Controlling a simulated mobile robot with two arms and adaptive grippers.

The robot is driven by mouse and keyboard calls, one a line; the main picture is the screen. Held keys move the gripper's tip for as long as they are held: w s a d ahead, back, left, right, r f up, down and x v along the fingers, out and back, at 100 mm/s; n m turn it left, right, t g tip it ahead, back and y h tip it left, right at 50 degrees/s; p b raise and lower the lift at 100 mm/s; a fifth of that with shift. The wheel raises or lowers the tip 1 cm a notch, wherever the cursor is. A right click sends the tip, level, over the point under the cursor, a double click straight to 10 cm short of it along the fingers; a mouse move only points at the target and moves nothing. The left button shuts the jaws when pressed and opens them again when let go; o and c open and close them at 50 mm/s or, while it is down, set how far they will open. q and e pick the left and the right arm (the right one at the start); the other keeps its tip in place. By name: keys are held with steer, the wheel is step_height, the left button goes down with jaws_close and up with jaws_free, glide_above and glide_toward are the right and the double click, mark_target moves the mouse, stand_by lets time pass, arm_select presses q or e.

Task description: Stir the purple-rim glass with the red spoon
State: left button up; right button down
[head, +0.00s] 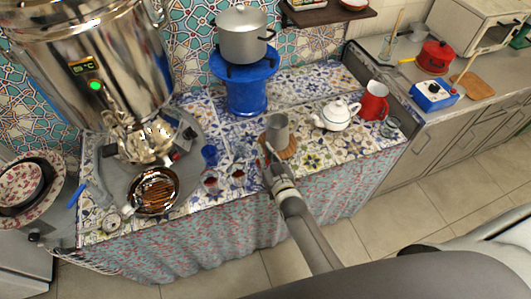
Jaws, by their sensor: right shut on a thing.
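My right gripper (270,168) reaches over the tiled counter from the lower right. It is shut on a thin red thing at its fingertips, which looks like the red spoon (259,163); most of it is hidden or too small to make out. Left of the gripper stand two small clear glasses, one with a reddish look (211,184) and one further right (238,174). Their rim colours are too small to tell, so I cannot say which is the purple-rim glass. The gripper is beside the right glass, apart from it. My left gripper is not in view.
A grey cup (277,131) on a round wooden board stands just behind the gripper. A blue cup (209,154), samovar (85,50), dark patterned dish (153,190), white teapot (335,115) and red jug (373,101) stand around. The counter's front edge is close.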

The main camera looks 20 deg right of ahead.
step_height(320, 180, up, 8)
steer(key=s+p, duration=0.1)
steer(key=p, duration=0.4)
steer(key=shift+s+f, duration=0.2)
steer(key=shift+s, duration=0.15)
stand_by(0.6)
step_height(320, 180, up, 5)
stand_by(0.6)
stand_by(0.6)
